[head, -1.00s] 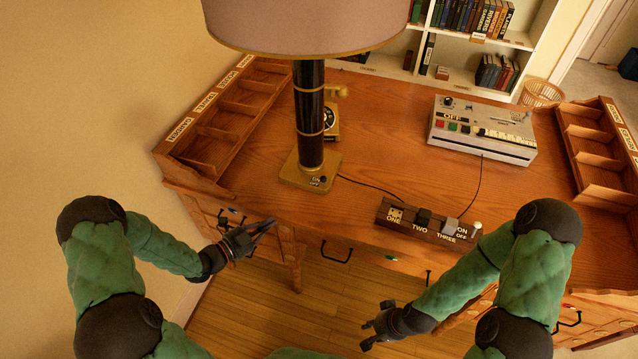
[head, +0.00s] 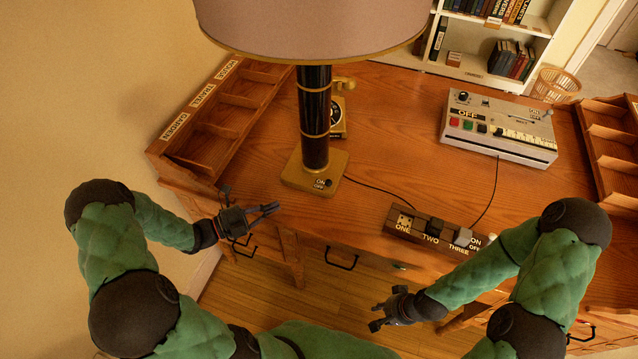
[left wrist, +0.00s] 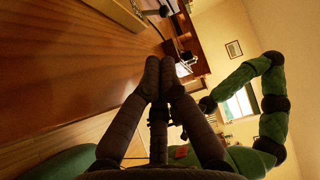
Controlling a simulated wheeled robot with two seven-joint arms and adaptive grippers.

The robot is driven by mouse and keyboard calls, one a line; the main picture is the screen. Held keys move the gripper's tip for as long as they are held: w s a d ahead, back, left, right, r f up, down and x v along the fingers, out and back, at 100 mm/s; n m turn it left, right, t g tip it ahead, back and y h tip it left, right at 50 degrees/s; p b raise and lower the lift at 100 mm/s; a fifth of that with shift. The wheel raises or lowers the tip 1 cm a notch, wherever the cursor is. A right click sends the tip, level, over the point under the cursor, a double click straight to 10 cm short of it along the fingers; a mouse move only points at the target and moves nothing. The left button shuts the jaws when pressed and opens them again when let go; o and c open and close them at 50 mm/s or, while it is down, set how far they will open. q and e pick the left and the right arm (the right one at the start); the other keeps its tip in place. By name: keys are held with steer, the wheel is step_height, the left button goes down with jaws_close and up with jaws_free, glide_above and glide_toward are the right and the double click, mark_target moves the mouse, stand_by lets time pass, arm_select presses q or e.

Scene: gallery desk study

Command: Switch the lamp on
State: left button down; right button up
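The lamp stands on the desk with a wide pinkish shade (head: 312,28), a black and gold post (head: 315,120) and a square gold base (head: 300,180). The shade shows no clear glow. A small dark knob (head: 328,183) sits on the base beside an ON/OFF label. My left gripper (head: 277,208) is at the desk's front edge, left of and nearer than the base, apart from it. Its fingertips meet in the left wrist view (left wrist: 160,62), with nothing seen between them. My right gripper (head: 375,314) is open and empty in front of the desk.
A power strip (head: 412,238) marked ONE, TWO, THREE lies at the front edge, with plugs at TWO and THREE; my right arm covers its right end. A grey control box (head: 500,148), gold telephone (head: 337,128) and left wooden rack (head: 190,135) stand around.

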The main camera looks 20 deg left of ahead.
mark_target(329, 184)
arm_select(q)
steer(key=b+x, duration=0.3)
steer(key=x, duration=1.1)
stand_by(0.3)
steer(key=shift+w+r+p, duration=0.15)
steer(key=shift+r+p, duration=0.1)
steer(key=shift+p, duration=0.05)
steer(key=shift+w+r+n+g+y+p, duration=0.1)
steer(key=shift+n+g+y+p, duration=0.2)
steer(key=shift+n+y+p, duration=0.15)
